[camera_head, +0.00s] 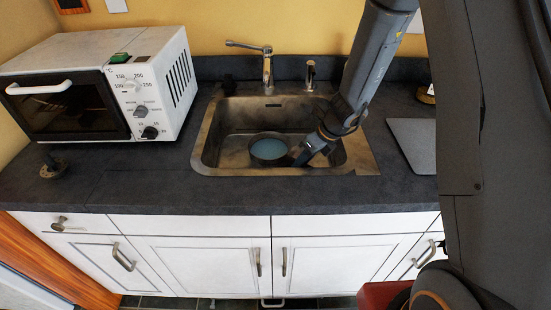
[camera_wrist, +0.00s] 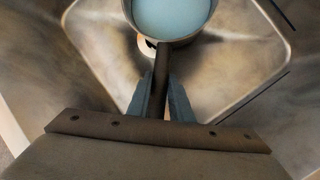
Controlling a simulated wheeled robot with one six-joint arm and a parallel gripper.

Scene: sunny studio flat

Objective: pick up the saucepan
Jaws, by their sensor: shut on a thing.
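The saucepan (camera_head: 268,148) is round with a pale blue inside and sits in the steel sink (camera_head: 215,130). In the wrist view its bowl (camera_wrist: 172,18) is at the top, cut off by the edge, and its dark handle (camera_wrist: 161,72) runs down between my fingers. My gripper (camera_head: 306,153) reaches into the sink from the right, beside the saucepan. In the wrist view my gripper (camera_wrist: 162,95) is shut on the handle, with one finger on each side. I cannot tell whether the saucepan touches the sink floor.
A tap (camera_head: 266,68) stands behind the sink, with a small dispenser (camera_head: 310,74) to its right. A white oven (camera_head: 110,85) is on the left of the dark counter (camera_head: 140,185). A grey board (camera_head: 414,142) lies to the right. The counter front is mostly clear.

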